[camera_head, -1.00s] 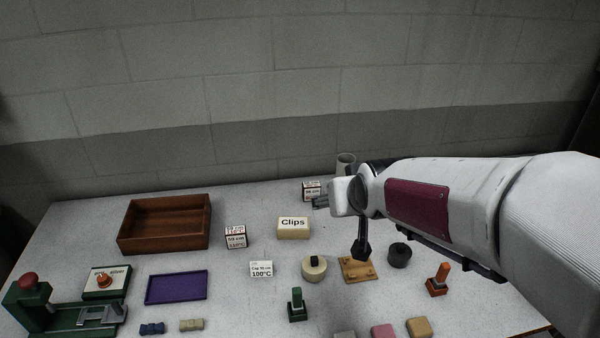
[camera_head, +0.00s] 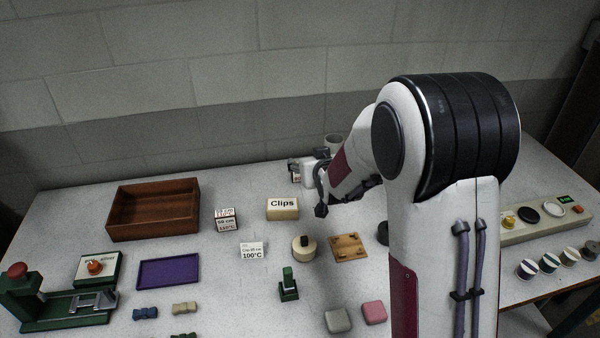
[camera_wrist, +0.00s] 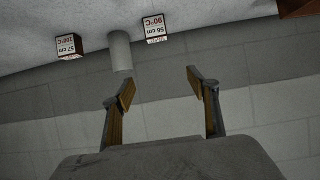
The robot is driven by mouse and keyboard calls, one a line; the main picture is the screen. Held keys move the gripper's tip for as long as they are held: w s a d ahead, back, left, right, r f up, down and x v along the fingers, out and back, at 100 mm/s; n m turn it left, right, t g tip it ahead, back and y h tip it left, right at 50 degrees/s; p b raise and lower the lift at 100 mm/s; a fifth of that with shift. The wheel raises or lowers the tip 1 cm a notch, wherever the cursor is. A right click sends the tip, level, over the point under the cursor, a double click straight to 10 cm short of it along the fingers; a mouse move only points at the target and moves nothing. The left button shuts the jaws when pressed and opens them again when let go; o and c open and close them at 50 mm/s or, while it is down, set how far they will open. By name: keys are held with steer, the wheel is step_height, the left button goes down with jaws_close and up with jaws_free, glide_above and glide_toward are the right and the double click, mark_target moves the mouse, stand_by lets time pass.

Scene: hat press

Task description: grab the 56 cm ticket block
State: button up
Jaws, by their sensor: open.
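The 56 cm ticket block (camera_wrist: 155,27) is a small dark cube with white printed faces, reading "56 cm 90°C" upside down in the wrist view. In the head view the block (camera_head: 295,178) stands at the back of the table, mostly hidden by my gripper (camera_head: 308,186). In the wrist view my gripper (camera_wrist: 158,86) is open and empty. A similar block (camera_wrist: 68,46) reading "57 cm 100°C" is at the left in the wrist view.
A grey cylinder (camera_wrist: 120,50) stands between the two blocks, close to the 56 cm one; the head view shows it too (camera_head: 333,143). The block wall (camera_wrist: 270,110) is close behind. A third ticket block (camera_head: 227,219), a Clips box (camera_head: 283,211) and a wooden tray (camera_head: 153,236) stand left.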

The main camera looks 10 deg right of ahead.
steer(key=shift+t, duration=0.9)
steer(key=w+f, duration=0.2)
steer(key=f, duration=0.1)
steer(key=w+f, duration=0.2)
steer(key=f, duration=0.1)
steer(key=w+f, duration=0.2)
steer(key=f, duration=0.1)
steer(key=shift+d+f, duration=0.15)
steer(key=shift+f, duration=0.05)
steer(key=shift+w+f, duration=0.35)
steer(key=shift+f, duration=0.55)
steer(key=shift+x, duration=1.25)
steer(key=shift+w, duration=0.1)
steer(key=shift+w, duration=1.4)
steer(key=shift+x, duration=1.2)
